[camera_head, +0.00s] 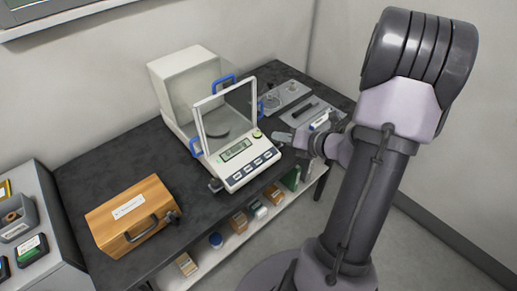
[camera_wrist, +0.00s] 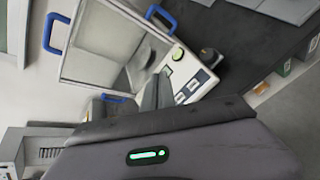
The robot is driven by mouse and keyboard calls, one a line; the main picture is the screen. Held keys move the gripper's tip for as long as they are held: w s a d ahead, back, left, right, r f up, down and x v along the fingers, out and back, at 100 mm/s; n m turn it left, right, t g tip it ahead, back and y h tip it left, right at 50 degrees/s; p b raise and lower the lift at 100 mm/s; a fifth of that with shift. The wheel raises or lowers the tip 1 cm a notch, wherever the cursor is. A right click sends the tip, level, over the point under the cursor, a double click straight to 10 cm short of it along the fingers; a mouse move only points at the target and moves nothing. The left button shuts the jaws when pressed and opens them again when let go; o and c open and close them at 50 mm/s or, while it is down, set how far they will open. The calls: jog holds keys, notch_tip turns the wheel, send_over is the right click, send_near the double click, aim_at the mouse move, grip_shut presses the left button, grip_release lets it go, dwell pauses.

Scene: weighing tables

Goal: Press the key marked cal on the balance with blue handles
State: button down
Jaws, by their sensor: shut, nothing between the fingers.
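The balance with blue handles (camera_head: 228,178) stands on the dark table, a white case with a clear draft shield and blue handles. Its front panel has a lit greenish display (camera_head: 236,150) and a row of dark keys (camera_head: 248,169); their markings are too small to read, so I cannot tell which is cal. My gripper (camera_head: 284,137) is at the right of the front panel, shut and empty. In the wrist view the shut fingers (camera_wrist: 158,92) show before the balance panel (camera_wrist: 190,80), partly hiding the display and keys. I cannot tell whether they touch it.
A wooden box (camera_head: 130,213) with a dark handle lies on the table at left. Grey trays (camera_head: 300,112) with small items lie behind my gripper at right. A lower shelf (camera_head: 235,243) holds several small boxes. A grey unit (camera_head: 35,225) stands at far left.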

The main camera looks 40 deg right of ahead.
aim_at(268, 155)
jog(key=shift+f, duration=0.15)
jog(key=w+f+b, duration=0.1)
jog(key=f+b, duration=0.4)
jog(key=w+f+b, duration=0.1)
jog(key=f+b, duration=0.1)
jog(key=f, duration=0.1)
jog(key=shift+w+a+f+b, duration=0.1)
jog(key=shift+w+a+b, duration=0.05)
jog(key=shift+w+b, duration=0.15)
dwell(1.8)
jog(key=shift+w+f, duration=0.1)
jog(key=shift+f, duration=0.3)
jog(key=shift+w+f+b, duration=0.1)
jog(key=shift+f+b, duration=0.25)
jog(key=shift+b, duration=0.15)
jog(key=shift+r, duration=0.1)
dwell(0.5)
jog(key=shift+s+r+p, duration=0.25)
jog(key=shift+r+p, duration=0.45)
jog(key=shift+p, duration=0.05)
